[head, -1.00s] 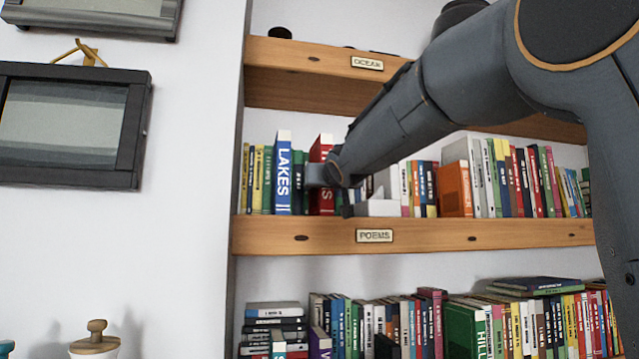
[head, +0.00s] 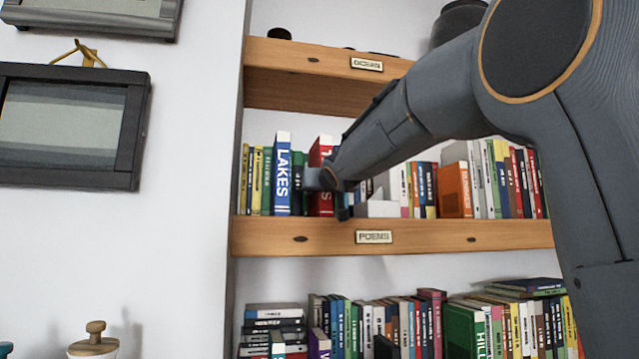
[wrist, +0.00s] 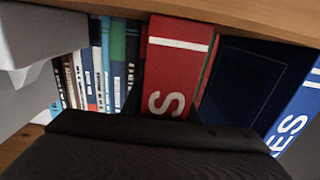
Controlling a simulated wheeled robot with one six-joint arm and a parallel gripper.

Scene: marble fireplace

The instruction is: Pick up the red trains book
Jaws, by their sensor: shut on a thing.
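The red book (head: 320,150) stands upright on the middle shelf, just right of the blue LAKES book (head: 282,170). My gripper (head: 325,180) is at its spine and hides the middle of it in the head view. In the wrist view the red spine (wrist: 178,70) shows a white band and a white letter S, and the dark gripper body covers its lower part. My gripper is shut on the red book, though the fingertips are mostly hidden. The full title cannot be read.
A dark blue book (wrist: 250,80) stands beside the red one in the wrist view. A white block (head: 377,208) sits on the shelf to the right. The upper shelf (head: 320,55) is close above. More books fill the lower shelf.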

